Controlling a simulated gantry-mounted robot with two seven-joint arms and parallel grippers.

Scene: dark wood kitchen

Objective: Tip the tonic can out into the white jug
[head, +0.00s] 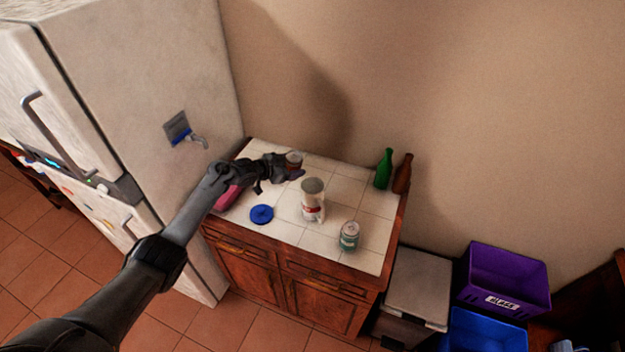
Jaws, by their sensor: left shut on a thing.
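My left gripper (286,174) reaches over the back left of the tiled counter from the left. The can looks roughly upright. The white jug (312,208), with a red mark on its side, stands upright on the counter, just right of and nearer than the gripper. A green and white can (349,236) stands at the front right of the jug. I cannot read which can is the tonic. My right gripper is out of view.
A blue round lid (262,214) lies left of the jug, and a pink item (227,197) is partly under my arm. Green (384,170) and brown (402,174) bottles stand at the back right. The fridge (150,90) borders the left. Purple (507,278) and blue bins stand at right.

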